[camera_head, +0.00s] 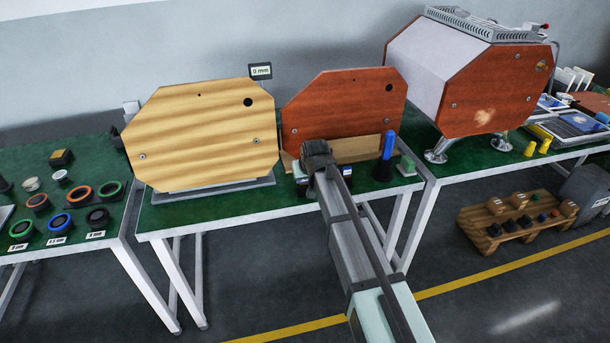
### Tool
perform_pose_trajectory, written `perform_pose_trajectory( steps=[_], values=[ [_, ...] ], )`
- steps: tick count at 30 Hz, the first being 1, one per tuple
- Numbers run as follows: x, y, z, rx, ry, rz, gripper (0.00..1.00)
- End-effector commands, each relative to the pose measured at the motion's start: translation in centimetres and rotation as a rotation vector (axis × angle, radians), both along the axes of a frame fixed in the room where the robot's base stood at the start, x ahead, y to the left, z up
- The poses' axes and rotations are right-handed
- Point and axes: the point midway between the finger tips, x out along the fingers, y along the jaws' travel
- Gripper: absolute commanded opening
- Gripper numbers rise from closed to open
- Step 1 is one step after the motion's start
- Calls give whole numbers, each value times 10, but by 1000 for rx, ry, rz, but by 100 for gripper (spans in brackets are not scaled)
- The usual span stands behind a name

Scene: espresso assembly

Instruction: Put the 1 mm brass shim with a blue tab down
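My gripper (316,158) is at the middle table, in front of the lower left part of the red-brown wooden panel. It is seen from behind, and its dark wrist and my arm hide the fingers. I cannot tell whether it is open or shut, or whether it holds anything. I cannot make out the brass shim with the blue tab; it may be hidden behind my gripper. The red-brown panel (345,103) stands upright with a pale wooden strip at its base. A light wooden panel (200,135) stands to its left on a grey base.
A small sign (261,71) behind the panels reads "0 mm". A blue upright cylinder (387,146) and a small green-and-white block (405,166) stand right of my gripper. Coloured rings (60,221) lie on the left table. The espresso machine (470,80) stands on the right table.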

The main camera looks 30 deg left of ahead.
Motion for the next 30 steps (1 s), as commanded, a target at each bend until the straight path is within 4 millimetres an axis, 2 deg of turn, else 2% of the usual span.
perform_pose_trajectory(
  steps=[7, 8, 17, 30],
  values=[
    [0, 0, -2, 1, -1, 0, 0],
    [0, 0, -2, 1, -1, 0, 34],
    [0, 0, -1, 1, -1, 0, 63],
    [-2, -2, 3, 1, -1, 0, 63]
  ],
)
